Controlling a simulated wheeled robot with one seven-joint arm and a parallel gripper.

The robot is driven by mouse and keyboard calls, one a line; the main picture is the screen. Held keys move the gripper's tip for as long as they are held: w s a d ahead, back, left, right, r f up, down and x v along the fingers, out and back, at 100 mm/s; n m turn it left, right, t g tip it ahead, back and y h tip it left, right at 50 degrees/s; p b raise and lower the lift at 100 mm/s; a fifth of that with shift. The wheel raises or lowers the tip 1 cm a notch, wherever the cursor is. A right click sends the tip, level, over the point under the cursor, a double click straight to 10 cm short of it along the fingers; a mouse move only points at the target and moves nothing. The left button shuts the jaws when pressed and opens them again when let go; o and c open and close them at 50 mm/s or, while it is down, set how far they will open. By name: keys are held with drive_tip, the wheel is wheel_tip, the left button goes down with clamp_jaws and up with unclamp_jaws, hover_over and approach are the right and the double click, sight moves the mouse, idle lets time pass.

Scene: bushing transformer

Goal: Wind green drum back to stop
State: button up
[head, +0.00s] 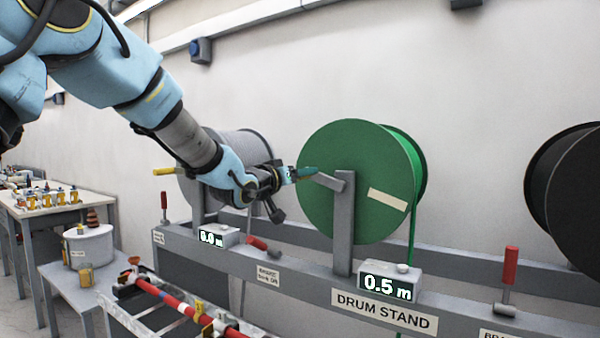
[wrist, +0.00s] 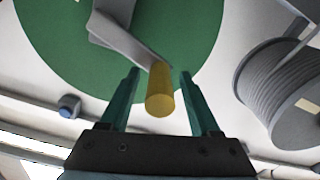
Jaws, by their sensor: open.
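The green drum (head: 345,200) hangs on the drum stand (head: 455,322), with a green cable running down its right side. Its grey crank arm (head: 330,181) points left from the hub. In the wrist view the crank's yellow handle (wrist: 160,95) points toward the camera, between the two teal fingers of my gripper (wrist: 158,72). The fingers are open, with a gap visible on each side of the handle. In the head view my gripper (head: 306,172) is at the drum's left edge and hides the handle. The counter (head: 385,287) below the drum reads 0.5 m.
A grey drum (head: 240,145) stands left, behind my arm, with a counter (head: 213,237) reading about 6.0 m. A black drum (head: 570,190) is at right. Red levers stand upright (head: 510,265) and lie tilted (head: 257,243) on the rail. Benches (head: 65,212) are at left.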

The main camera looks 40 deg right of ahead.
clamp_jaws()
idle(0.5)
idle(0.9)
